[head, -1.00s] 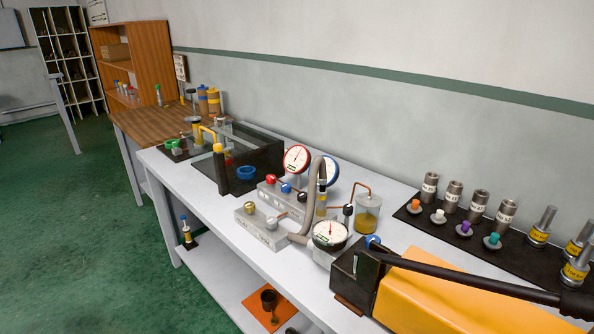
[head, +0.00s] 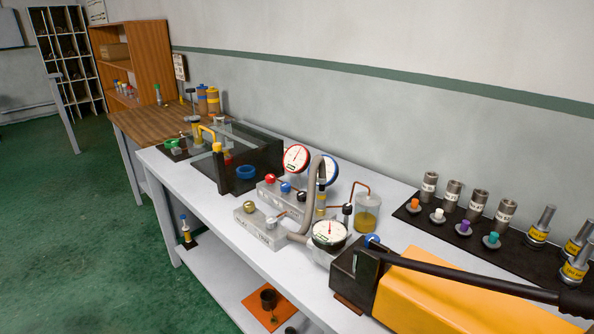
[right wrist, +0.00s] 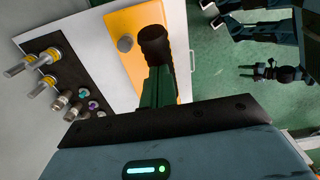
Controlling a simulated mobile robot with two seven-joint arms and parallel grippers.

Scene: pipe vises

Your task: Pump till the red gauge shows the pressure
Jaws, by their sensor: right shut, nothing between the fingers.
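In the head view the red-rimmed gauge (head: 296,159) stands behind the grey valve block, its needle too small to read exactly. A blue-rimmed gauge (head: 329,170) stands partly behind a grey hose. A black-rimmed gauge (head: 329,234) is in front, beside the pump. The orange pump body (head: 430,295) lies at the front right, with its long black lever (head: 480,280) running above it to the right.
A valve block (head: 285,197) with red, blue and black knobs stands behind another block with a brass knob (head: 249,206). A clear oil jar (head: 368,213) is behind the pump. A black mat (head: 417,223) at the right bears metal sockets and coloured plugs. The bench's left end holds a dark box (head: 262,165).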

